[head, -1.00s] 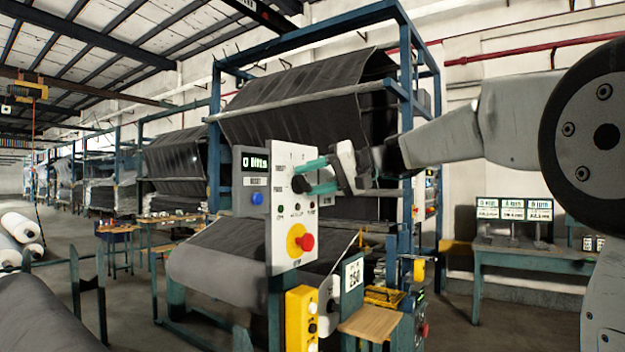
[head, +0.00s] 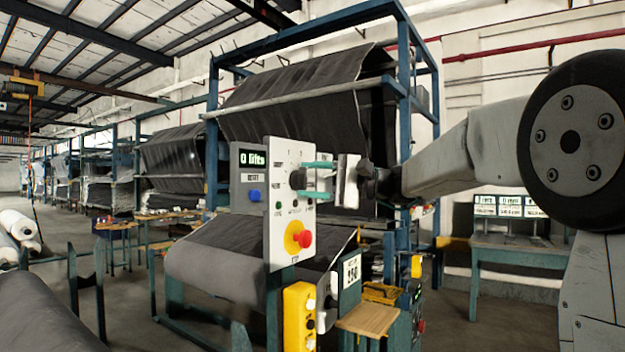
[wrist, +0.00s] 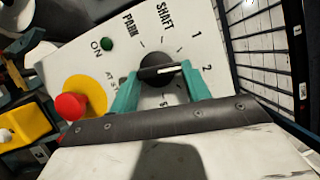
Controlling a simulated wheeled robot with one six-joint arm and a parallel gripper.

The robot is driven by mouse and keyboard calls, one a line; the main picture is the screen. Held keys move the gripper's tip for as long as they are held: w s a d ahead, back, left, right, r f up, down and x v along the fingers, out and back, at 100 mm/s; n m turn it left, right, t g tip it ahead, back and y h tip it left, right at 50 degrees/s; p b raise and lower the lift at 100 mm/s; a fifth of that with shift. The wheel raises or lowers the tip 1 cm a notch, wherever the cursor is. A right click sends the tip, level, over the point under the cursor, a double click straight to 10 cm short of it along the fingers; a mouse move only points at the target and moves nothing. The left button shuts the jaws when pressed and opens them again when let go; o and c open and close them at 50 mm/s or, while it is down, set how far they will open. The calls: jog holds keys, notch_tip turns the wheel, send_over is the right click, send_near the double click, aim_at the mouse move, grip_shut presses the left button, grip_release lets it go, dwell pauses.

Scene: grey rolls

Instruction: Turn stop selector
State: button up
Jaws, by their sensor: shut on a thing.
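The stop selector is a round black knob (head: 297,179) on the white control panel (head: 283,218). In the wrist view the knob (wrist: 153,66) has a white pointer line aimed right, towards the printed 2. PARK, SHAFT and 1 are printed around it; lower marks are partly hidden by my gripper. My gripper (head: 305,180) reaches in from the right with teal fingers, one above the other. In the wrist view my gripper (wrist: 159,78) has a finger on each side of the knob, shut on it.
Below the knob, a red mushroom button (head: 305,239) sits on a yellow disc. A display box (head: 248,160) with a blue reset button adjoins the panel's left. A yellow button box (head: 299,314) hangs below. Blue frame posts stand behind my gripper.

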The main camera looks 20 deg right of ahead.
jog(key=shift+f+m+t, duration=0.1)
jog(key=shift+m+t, duration=0.2)
jog(key=shift+m, duration=0.6)
jog(key=shift+c, duration=0.2)
jog(key=o, duration=1)
jog(key=v, duration=0.7)
jog(key=shift+d+f, duration=0.2)
jog(key=shift+d, duration=0.2)
jog(key=shift+s, duration=0.1)
